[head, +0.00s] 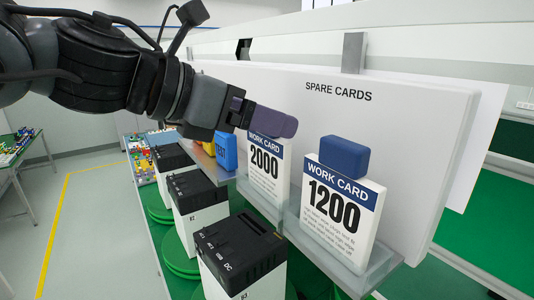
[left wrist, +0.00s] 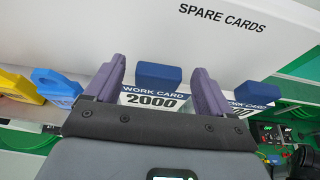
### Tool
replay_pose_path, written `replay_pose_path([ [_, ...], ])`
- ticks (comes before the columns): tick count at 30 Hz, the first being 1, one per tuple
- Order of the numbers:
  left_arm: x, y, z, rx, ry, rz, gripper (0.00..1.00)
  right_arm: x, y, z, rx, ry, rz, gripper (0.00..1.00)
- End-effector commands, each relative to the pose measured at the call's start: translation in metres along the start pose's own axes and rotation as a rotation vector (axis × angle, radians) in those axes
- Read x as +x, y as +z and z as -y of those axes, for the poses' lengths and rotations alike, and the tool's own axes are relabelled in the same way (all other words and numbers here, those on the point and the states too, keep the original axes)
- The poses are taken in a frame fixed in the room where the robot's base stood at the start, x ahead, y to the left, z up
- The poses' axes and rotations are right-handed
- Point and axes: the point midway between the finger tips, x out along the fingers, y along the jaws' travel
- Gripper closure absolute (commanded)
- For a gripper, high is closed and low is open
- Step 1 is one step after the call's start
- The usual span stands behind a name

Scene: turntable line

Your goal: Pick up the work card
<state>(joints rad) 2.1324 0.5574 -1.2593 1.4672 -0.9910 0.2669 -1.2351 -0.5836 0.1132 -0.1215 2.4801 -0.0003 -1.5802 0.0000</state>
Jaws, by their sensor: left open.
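A white work card marked 2000 (head: 264,170) stands upright on the ledge below the words "SPARE CARDS". A second work card, marked 1200 (head: 335,212), stands to its right with a blue grip block on top. My left gripper (head: 274,121) is open at the top of the 2000 card; its finger hides that card's block in the head view. In the left wrist view, the blue block of the 2000 card (left wrist: 157,78) shows between the two spread fingers, with a gap on both sides. The 1200 card (left wrist: 248,105) is partly behind the right finger. My right gripper is not in view.
A blue tag (head: 226,151) and a yellow one (left wrist: 17,85) stand left of the cards. The white back panel (head: 410,130) rises close behind the cards. Several black-topped white units (head: 240,250) stand on green discs in front of the ledge.

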Motion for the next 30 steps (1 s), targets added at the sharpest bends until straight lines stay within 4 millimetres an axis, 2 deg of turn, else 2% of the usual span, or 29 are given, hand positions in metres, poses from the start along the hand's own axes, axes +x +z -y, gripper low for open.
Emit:
replay_pose_path([
  [1,0.007,0.002,0.000,-0.001,-0.002,-0.004,0.17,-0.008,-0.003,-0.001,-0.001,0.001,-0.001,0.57],
  [7,0.029,0.001,-0.001,-0.001,-0.001,-0.002,0.17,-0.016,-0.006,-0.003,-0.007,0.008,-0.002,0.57],
  [17,0.035,-0.001,-0.002,0.000,0.001,0.000,0.17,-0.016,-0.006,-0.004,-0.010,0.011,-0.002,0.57],
  [30,0.034,0.000,-0.002,-0.001,0.001,0.000,0.84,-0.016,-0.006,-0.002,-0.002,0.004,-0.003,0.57],
])
